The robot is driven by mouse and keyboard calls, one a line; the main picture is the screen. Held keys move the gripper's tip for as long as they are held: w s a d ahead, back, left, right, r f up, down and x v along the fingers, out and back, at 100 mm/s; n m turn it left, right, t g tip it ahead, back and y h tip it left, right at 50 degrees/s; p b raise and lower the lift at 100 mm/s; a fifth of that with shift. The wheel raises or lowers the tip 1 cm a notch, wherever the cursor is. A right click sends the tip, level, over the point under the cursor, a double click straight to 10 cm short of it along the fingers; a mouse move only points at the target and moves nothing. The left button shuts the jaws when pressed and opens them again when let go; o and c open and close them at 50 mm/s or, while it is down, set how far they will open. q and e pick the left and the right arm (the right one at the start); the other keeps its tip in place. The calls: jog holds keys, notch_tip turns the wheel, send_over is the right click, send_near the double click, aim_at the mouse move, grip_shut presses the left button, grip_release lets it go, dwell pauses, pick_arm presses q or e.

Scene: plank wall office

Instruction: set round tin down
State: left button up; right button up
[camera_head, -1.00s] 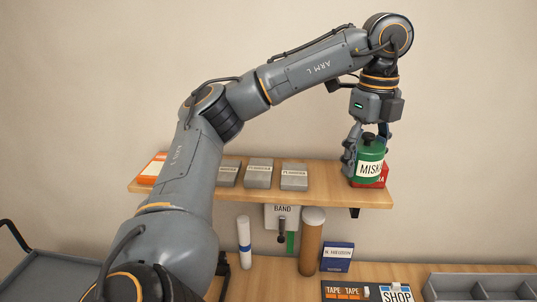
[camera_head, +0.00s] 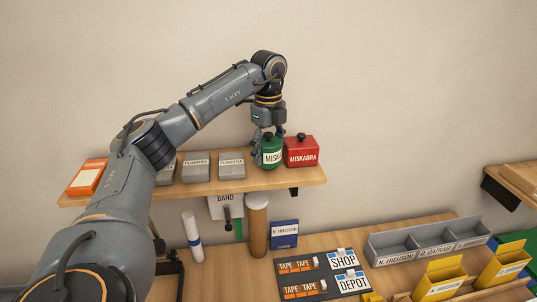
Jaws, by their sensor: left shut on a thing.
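The round tin (camera_head: 271,154) is green with a dark knob on its lid and a white label reading "MISK". It is upright near the right end of the wooden wall shelf (camera_head: 240,183). My left gripper (camera_head: 268,145) points down from above and is shut on the tin. The tin's base appears at the shelf top, but I cannot tell whether it touches. A red tin (camera_head: 301,152) labelled "MISKADRA" stands close to its right. My right gripper is not in view.
Grey boxes (camera_head: 232,163) and an orange-and-white box (camera_head: 87,177) stand on the shelf to the left. Below, the bench holds a tape and sign board (camera_head: 321,276), a grey divided tray (camera_head: 426,243) and yellow bins (camera_head: 438,280). Another shelf (camera_head: 516,181) is at the right.

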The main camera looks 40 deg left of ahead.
pick_arm(q)
jog(key=shift+f+p, duration=0.6)
jog(key=shift+f, duration=0.6)
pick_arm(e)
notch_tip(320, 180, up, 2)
pick_arm(q)
jog(key=shift+d, duration=0.1)
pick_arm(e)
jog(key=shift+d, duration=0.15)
pick_arm(q)
jog(key=o, duration=1.1)
jog(key=shift+f, duration=0.15)
jog(key=shift+o, duration=0.2)
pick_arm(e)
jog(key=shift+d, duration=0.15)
